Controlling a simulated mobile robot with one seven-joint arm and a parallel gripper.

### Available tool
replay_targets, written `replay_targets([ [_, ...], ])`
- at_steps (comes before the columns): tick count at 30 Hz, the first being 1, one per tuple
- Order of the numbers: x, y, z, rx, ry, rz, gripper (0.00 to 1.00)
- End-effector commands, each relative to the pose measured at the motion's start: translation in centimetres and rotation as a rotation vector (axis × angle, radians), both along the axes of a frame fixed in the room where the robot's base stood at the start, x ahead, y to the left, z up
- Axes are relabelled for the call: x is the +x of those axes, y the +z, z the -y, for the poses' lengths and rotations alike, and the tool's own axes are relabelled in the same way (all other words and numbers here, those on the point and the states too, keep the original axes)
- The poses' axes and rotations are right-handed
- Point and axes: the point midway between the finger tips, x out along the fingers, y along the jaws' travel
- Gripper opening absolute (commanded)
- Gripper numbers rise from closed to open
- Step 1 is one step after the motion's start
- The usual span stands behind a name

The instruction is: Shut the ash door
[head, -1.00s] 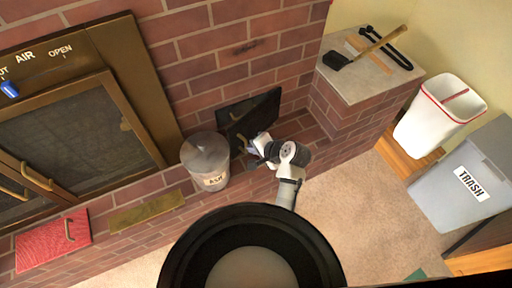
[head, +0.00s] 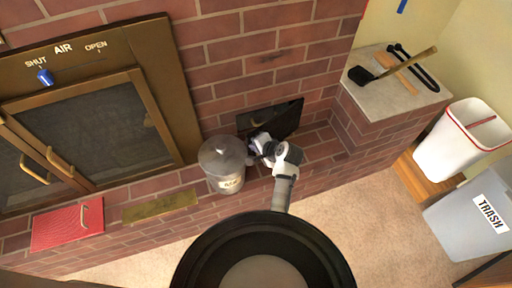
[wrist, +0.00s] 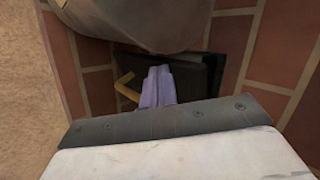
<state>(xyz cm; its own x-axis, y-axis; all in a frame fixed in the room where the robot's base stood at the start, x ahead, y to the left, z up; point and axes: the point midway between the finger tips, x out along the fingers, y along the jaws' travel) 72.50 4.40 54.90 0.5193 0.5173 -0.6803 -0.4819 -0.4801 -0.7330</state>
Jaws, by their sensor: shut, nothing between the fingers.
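The ash door (head: 285,117) is a small black panel low in the brick wall, right of the ash bucket. In the wrist view the dark door (wrist: 190,73) lies ahead, with a brass handle (wrist: 125,88) left of the fingers. The panel looks angled to the wall, but how far it stands open is hard to tell. My gripper (head: 256,148) is at the door's lower left, partly covering it. Its pale purple fingers (wrist: 160,72) are together and empty, pointing at the door; contact with it cannot be told.
A grey lidded ash bucket (head: 224,160) stands close left of my gripper and fills the top of the wrist view (wrist: 150,20). A brick ledge with a stone top (head: 385,95) stands to the right. Carpet (head: 350,210) lies clear in front of the hearth.

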Motion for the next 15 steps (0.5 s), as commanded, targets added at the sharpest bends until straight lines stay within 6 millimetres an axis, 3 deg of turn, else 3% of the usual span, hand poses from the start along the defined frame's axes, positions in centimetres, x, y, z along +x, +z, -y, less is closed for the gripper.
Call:
replay_targets([
  [5,2.2,0.3,-2.3,0.004,0.004,0.001,0.00],
  [9,5.2,0.1,-4.9,0.003,0.002,0.002,0.00],
  [15,8.2,0.0,-6.8,0.001,0.001,0.001,0.00],
])
